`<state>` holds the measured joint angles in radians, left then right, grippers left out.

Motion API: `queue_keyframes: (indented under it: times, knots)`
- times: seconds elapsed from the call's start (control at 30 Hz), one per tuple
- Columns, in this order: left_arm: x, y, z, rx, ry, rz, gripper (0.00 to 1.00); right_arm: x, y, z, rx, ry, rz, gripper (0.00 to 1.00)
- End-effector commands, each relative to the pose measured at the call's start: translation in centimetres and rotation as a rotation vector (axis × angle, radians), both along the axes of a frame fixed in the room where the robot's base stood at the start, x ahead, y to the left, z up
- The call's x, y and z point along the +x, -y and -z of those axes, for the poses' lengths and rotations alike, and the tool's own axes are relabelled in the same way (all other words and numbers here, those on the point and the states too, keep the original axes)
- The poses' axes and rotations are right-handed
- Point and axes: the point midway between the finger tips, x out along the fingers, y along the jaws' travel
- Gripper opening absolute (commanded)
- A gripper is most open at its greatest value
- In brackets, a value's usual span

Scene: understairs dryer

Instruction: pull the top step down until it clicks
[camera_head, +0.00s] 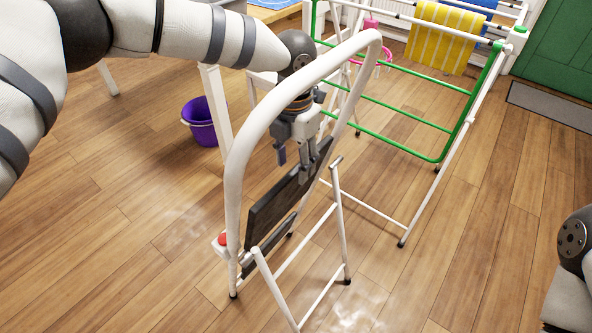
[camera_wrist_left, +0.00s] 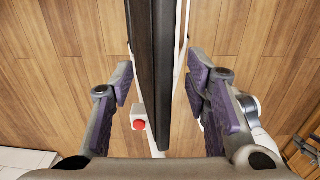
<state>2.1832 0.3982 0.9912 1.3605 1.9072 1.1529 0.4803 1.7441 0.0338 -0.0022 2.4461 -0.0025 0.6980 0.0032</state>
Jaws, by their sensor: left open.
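The folding step stool (camera_head: 234,180) has a white tube frame with a tall rounded hoop and stands on the wooden floor. Its black top step (camera_head: 272,214) is folded up, steeply tilted inside the frame. My left gripper (camera_head: 293,168) is at the step's upper edge, pointing down. In the left wrist view the black step (camera_wrist_left: 152,50) runs edge-on between the two open, purple-padded fingers, with a gap on each side. A red button (camera_head: 221,240) on a white block sits low on the frame's left side; it also shows in the left wrist view (camera_wrist_left: 139,125). My right gripper is out of view.
A green and white drying rack (camera_head: 405,70) with a yellow striped cloth (camera_head: 436,40) stands behind the stool to the right. A purple bucket (camera_head: 200,121) is at the left, near a white table leg. The floor in front is clear.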

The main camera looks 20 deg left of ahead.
Motion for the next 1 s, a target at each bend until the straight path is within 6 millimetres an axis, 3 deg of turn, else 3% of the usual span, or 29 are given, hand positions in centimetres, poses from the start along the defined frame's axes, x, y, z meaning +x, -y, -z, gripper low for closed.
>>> queue_keyframes:
  times: [0.1, 0.2, 0.47, 0.5, 0.7, 1.0]
  knots:
    - [-0.1, 0.0, 2.2, 0.001, -0.002, 0.001, 0.43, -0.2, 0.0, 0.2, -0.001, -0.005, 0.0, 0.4]
    - [0.0, 0.0, 3.1, 0.0, 0.0, 0.001, 0.43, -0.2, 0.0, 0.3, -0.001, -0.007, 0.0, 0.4]
    - [0.0, 0.0, 3.3, 0.001, 0.001, 0.0, 0.43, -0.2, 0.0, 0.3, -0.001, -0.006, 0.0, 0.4]
    - [0.0, 0.0, 3.3, 0.001, 0.001, 0.0, 0.41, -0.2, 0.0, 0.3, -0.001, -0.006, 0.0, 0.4]
    - [0.0, 0.0, 3.3, 0.001, 0.001, 0.001, 0.0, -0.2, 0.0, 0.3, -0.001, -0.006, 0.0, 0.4]
    - [-0.2, 0.4, 3.4, -0.002, 0.0, 0.002, 0.0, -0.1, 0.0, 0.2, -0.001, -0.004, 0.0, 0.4]
